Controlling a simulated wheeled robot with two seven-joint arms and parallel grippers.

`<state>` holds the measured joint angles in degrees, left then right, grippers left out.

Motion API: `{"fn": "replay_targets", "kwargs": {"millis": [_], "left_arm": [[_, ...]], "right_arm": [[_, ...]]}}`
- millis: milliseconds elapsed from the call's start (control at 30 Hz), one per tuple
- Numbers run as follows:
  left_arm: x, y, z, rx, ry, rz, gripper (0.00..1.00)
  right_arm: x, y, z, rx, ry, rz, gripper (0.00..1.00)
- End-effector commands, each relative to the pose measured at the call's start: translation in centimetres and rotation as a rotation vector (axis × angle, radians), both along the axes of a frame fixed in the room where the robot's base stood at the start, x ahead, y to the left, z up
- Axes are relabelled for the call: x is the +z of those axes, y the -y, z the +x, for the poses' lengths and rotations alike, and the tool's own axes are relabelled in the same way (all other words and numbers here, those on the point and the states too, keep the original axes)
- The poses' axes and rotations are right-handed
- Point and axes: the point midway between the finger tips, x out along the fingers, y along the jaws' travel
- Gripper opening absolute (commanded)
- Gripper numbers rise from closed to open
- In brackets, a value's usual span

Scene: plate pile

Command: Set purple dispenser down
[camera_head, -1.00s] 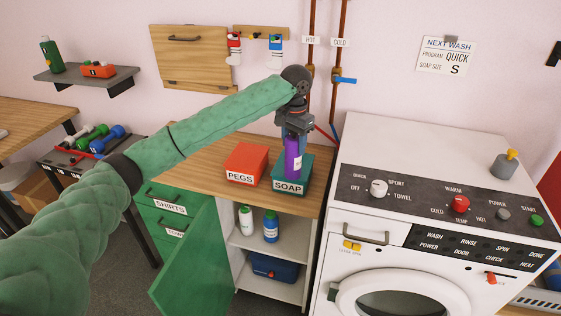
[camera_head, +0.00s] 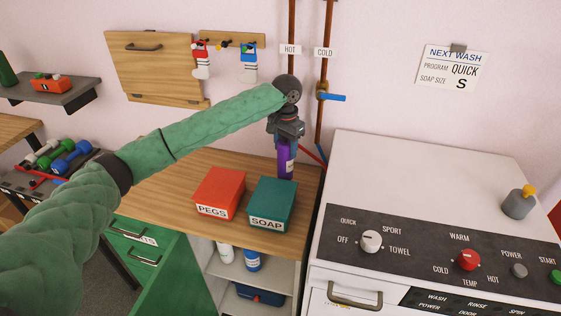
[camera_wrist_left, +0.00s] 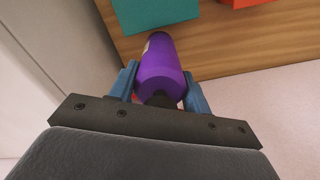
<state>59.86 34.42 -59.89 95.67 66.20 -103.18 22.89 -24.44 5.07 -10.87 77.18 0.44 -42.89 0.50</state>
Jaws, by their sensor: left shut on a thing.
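The purple dispenser (camera_head: 285,163) is upright in my left gripper (camera_head: 286,140), behind the teal SOAP box near the back right of the wooden counter (camera_head: 175,172). In the left wrist view, the blue fingers of my left gripper (camera_wrist_left: 160,88) are shut on the purple dispenser (camera_wrist_left: 160,62), one on each side. Its base is close to the counter; I cannot tell whether it touches. The right gripper does not show.
The teal SOAP box (camera_head: 273,204) stands in front of the dispenser, with the red PEGS box (camera_head: 219,193) to its left. The white washer (camera_head: 420,175) is to the right. Copper pipes (camera_head: 323,60) run down the wall behind. The counter's left part is clear.

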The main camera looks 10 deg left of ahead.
Motion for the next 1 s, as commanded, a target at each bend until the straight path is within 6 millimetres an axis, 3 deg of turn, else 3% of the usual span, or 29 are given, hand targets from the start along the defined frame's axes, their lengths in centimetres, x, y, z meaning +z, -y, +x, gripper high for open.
{"fn": "replay_targets", "kwargs": {"millis": [533,967,1000], "left_arm": [[-4.9,0.0,0.0,0.0,-0.001,0.0,0.0],[-5.5,0.0,0.0,0.0,0.0,0.0,0.0],[-5.6,0.0,0.0,-0.001,0.0,0.001,0.5]], "right_arm": [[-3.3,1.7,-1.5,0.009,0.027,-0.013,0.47],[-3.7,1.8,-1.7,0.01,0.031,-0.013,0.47],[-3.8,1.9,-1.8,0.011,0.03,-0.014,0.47]]}}
